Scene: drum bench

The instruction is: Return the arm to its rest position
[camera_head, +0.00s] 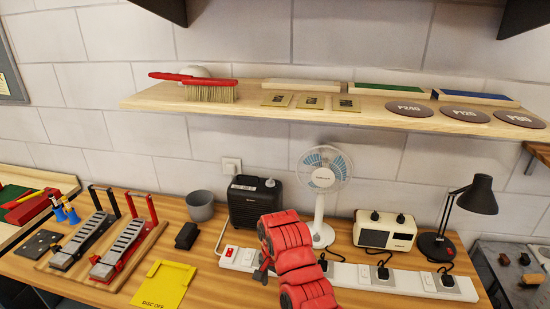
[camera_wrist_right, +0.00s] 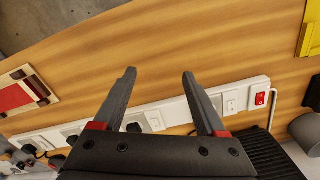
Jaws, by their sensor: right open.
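The fan heater (camera_head: 255,205) is a black box standing at the back of the bench, left of the white fan. Its ribbed dark side seems to show at the lower right of the right wrist view (camera_wrist_right: 262,150). A white power strip (camera_head: 345,274) with a red switch lies in front of it. Dark plugs sit in the strip's sockets; I cannot tell which one belongs to the heater. My right gripper (camera_head: 262,273) is over the strip's left part. In the wrist view its fingers (camera_wrist_right: 160,78) are apart, with nothing visibly held between them. My left gripper is out of view.
A white fan (camera_head: 322,178), cream twin-knob device (camera_head: 385,230) and black lamp (camera_head: 470,210) stand behind the strip. A grey cup (camera_head: 200,205), black block (camera_head: 186,236) and yellow card (camera_head: 163,285) lie left. Bare wood shows in front of the strip. A shelf (camera_head: 350,108) overhangs the bench.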

